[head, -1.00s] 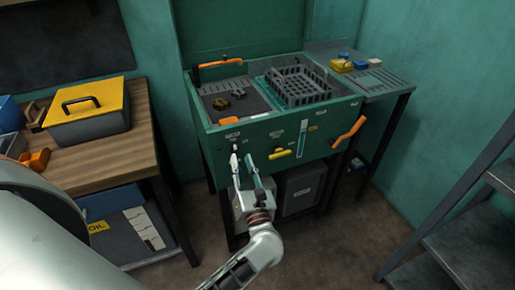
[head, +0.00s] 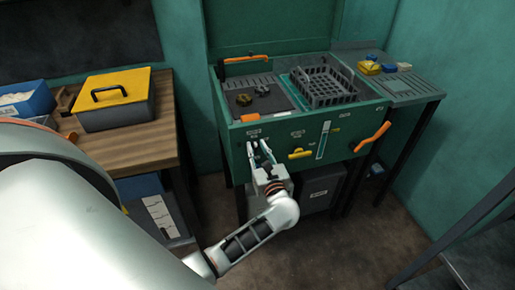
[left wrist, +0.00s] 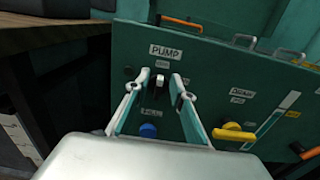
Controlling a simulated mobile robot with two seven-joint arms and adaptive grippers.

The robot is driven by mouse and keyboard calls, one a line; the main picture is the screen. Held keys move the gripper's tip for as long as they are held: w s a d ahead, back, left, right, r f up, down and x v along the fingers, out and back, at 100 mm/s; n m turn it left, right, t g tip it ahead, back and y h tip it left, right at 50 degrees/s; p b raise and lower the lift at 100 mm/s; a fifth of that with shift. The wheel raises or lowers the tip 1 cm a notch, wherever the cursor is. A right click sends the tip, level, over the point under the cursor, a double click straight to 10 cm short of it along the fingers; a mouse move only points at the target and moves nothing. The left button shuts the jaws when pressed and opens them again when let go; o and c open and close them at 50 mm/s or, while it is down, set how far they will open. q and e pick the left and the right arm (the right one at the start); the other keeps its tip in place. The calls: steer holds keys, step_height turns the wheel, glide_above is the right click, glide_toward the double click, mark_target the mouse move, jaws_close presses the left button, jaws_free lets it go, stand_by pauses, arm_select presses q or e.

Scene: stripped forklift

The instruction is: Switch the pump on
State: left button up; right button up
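The pump label (left wrist: 165,52) is on the green front panel (head: 345,147) of the wash cabinet. Below it, in the left wrist view, a small dark switch (left wrist: 158,82) shows between my finger tips. My left gripper (head: 257,147) is at the panel's left part, with its fingers apart, and it also shows in the left wrist view (left wrist: 161,76). I cannot tell whether a finger touches the switch, or which way the switch is set. In the head view my fingers hide the switch. My right gripper is in neither view.
A blue knob (left wrist: 148,130) sits below the switch. A yellow drain lever (head: 300,154) and an orange handle (head: 372,137) stick out farther right on the panel. A wooden bench with a yellow-lidded box (head: 113,98) stands left. Steps (head: 480,255) stand at the right.

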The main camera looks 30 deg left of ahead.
arm_select(q)
jaws_close()
